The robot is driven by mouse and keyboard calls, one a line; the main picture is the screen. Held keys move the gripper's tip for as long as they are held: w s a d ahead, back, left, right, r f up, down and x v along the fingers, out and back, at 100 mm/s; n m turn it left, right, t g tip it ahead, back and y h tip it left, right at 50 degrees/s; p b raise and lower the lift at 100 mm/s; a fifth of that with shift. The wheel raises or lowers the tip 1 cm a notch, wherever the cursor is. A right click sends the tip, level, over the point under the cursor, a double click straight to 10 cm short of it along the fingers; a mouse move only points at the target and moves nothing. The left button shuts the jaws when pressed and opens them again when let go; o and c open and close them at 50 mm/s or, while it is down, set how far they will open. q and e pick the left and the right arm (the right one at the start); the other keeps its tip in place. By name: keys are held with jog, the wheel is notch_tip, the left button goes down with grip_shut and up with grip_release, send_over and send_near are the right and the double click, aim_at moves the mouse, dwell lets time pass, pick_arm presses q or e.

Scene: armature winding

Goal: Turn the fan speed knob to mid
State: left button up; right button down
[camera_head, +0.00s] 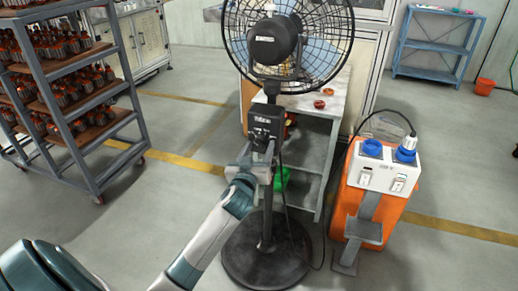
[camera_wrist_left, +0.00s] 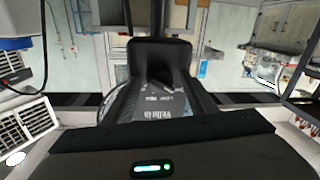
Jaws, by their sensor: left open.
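A black pedestal fan (camera_head: 290,45) stands in the middle of the head view, on a round black base. Its control box (camera_head: 265,120) sits on the pole below the fan head. The speed knob is too small and dark to make out surely, so I cannot tell its setting. My left gripper (camera_head: 268,150) is open at the lower front of the control box; contact cannot be told. In the left wrist view a dark housing with pale lettering (camera_wrist_left: 165,100) fills the middle, just beyond my gripper's body. My right gripper is not in view.
An orange unit (camera_head: 350,190) with blue sockets stands right of the fan, with a cable running near the pole. A small workbench (camera_head: 335,105) is behind. A rack (camera_head: 122,65) of wound parts stands at left. Floor between rack and fan is clear.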

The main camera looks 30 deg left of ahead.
pick_arm(q)
jog(key=c, duration=1)
jog(key=shift+c, duration=0.2)
